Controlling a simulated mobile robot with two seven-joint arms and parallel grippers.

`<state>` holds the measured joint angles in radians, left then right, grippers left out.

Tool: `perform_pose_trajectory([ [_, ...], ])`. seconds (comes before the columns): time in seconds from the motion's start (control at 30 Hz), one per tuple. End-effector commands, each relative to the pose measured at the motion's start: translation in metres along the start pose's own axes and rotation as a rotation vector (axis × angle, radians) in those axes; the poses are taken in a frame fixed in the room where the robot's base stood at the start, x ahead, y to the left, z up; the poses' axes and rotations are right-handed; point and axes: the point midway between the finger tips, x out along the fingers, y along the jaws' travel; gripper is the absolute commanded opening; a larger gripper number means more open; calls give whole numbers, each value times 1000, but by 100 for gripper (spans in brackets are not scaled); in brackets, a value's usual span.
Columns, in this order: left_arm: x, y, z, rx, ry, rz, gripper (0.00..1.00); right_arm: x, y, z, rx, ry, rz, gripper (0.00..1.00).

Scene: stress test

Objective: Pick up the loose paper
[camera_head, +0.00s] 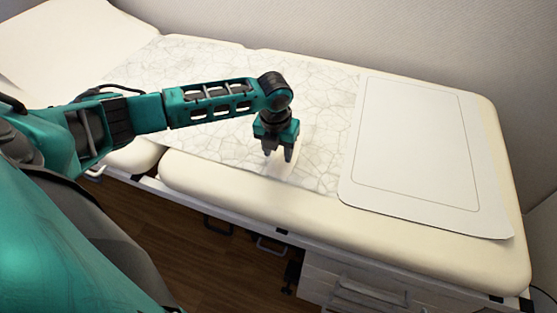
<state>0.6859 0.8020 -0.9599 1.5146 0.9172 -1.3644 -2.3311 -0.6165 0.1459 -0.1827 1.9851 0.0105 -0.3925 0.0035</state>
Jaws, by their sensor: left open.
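A crinkled white paper (318,105) with a pattern of crease lines lies over the middle of a cream padded exam table. My left gripper (278,155) points down at the near edge of this paper, around the middle of the table. Its two fingers are apart and I see nothing held between them. I cannot tell whether the fingertips touch the paper. My left arm covers part of the paper. My right gripper is not in view.
A flat white mat (415,150) with a thin outlined rectangle lies on the right part of the exam table (235,185). A wall (400,40) stands right behind the table. Drawers (360,285) with handles are below its front edge, above a wooden floor (190,255).

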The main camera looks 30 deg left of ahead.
Motion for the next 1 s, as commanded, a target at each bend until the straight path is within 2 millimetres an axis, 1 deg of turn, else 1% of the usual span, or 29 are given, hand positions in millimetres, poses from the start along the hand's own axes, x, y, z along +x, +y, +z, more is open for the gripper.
perform_pose_trajectory([
  [0.03, 8, 0, -1, 0, 2, 1, 47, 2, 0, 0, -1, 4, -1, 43],
  [0.1, 13, 1, -1, -1, 1, 2, 47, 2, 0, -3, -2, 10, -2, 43],
  [0.23, 14, 1, 0, 0, -1, 1, 47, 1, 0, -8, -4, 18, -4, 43],
  [0.37, 14, 1, 0, 0, -1, 1, 47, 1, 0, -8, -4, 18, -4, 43],
  [0.87, 14, 1, 0, 0, -1, 1, 0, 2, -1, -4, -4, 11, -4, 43],
  [1.0, 14, 1, 0, 0, -1, 1, 0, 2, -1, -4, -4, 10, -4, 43],
])
